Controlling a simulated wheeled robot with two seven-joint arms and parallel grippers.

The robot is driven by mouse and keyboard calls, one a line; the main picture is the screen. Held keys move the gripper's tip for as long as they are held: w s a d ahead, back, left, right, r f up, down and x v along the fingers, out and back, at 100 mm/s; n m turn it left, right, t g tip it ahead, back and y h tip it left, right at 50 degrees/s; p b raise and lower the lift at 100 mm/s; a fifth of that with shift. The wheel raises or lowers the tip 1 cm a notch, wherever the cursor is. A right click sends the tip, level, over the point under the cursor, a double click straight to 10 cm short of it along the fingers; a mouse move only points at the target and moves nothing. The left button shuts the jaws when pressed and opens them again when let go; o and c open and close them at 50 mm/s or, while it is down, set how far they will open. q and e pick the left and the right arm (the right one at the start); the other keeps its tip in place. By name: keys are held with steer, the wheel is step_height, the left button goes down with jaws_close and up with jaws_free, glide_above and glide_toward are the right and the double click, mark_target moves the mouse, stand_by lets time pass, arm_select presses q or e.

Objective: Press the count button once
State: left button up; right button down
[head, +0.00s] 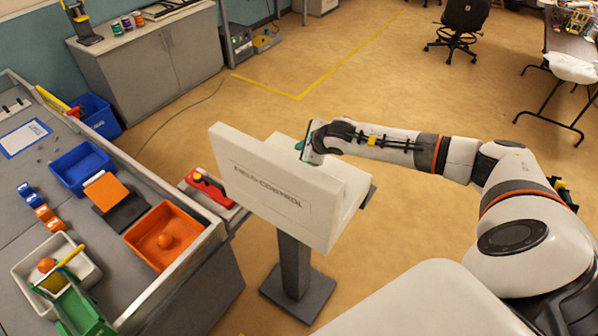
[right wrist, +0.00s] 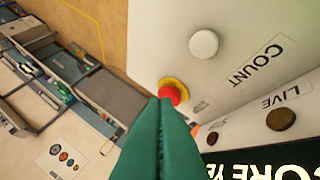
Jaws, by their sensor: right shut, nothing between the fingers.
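The white field-control console (head: 265,185) stands on a dark post, its lettered back towards the head camera. My right gripper (head: 300,146) is over the console's far side; its green fingers (right wrist: 166,102) are shut and empty. In the right wrist view, a round white button (right wrist: 204,43) beside the word COUNT sits on the white panel, up and right of the fingertips. A red button (right wrist: 170,92) with a yellow ring shows right at the fingertips, partly covered by them; I cannot tell whether they touch. The head view hides the buttons. My left gripper is out of view.
A dark brown button (right wrist: 280,119) marked LIVE and a black display (right wrist: 265,163) are on the panel's right. A grey workbench (head: 150,183) with trays stands left of the console. The floor behind it is open.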

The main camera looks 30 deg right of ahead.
step_height(320, 180, down, 6)
steer(key=b, duration=0.4)
steer(key=shift+s+f, duration=0.15)
steer(key=shift+f, duration=0.1)
steer(key=shift+f+b, duration=0.35)
steer(key=shift+b, duration=0.05)
steer(key=shift+r, duration=0.1)
stand_by(0.3)
stand_by(0.9)
steer(key=shift+f+b, duration=0.45)
steer(key=shift+b, duration=0.25)
steer(key=shift+f+b, duration=0.6)
steer(key=shift+b, duration=0.2)
stand_by(0.5)
steer(key=shift+r, duration=0.2)
steer(key=shift+d+r+p, duration=0.1)
steer(key=shift+r+p, duration=0.2)
steer(key=shift+r, duration=0.5)
